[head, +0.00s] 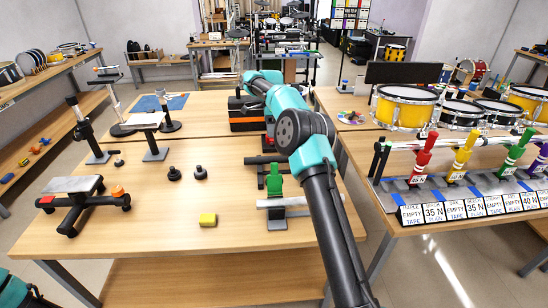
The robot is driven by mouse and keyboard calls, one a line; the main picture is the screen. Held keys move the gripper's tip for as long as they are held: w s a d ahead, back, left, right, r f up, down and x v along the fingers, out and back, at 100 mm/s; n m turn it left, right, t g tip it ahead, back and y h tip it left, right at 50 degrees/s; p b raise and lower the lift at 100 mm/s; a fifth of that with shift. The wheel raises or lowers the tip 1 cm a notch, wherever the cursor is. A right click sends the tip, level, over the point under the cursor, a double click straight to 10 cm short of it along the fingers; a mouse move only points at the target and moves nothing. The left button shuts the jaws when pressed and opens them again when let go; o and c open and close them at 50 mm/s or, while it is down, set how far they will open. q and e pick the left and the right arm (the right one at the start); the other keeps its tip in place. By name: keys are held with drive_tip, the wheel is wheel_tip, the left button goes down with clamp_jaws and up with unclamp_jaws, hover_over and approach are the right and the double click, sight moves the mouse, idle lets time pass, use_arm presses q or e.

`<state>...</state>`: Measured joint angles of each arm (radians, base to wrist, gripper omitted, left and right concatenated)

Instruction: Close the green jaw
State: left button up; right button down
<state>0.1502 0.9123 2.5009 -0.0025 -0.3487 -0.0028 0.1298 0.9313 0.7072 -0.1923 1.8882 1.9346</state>
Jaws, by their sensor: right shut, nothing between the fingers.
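A green jaw (274,181) stands upright on a grey stand with a silver horizontal bar, at the right side of the near wooden table. Another green upright piece (513,150) is in the labelled rack on the right. My right arm reaches over the table from the bottom. My right gripper (262,180) points down just beside the green jaw's upper part, shut and empty. I cannot tell whether it touches the jaw. Only a bit of my left arm shows at the lower left corner; its gripper is out of view.
The rack (408,198) holds red, yellow and purple pieces. Drums (405,110) stand behind it.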

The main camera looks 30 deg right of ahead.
approach(274, 178)
drive_tip(key=w+d+f, duration=0.2)
drive_tip(key=w+f, duration=0.1)
drive_tip(key=shift+s+a, duration=0.35)
drive_tip(key=shift+s, duration=0.45)
drive_tip(key=shift+s+a, duration=0.4)
drive_tip(key=shift+s, duration=0.35)
drive_tip(key=shift+a+r, duration=0.15)
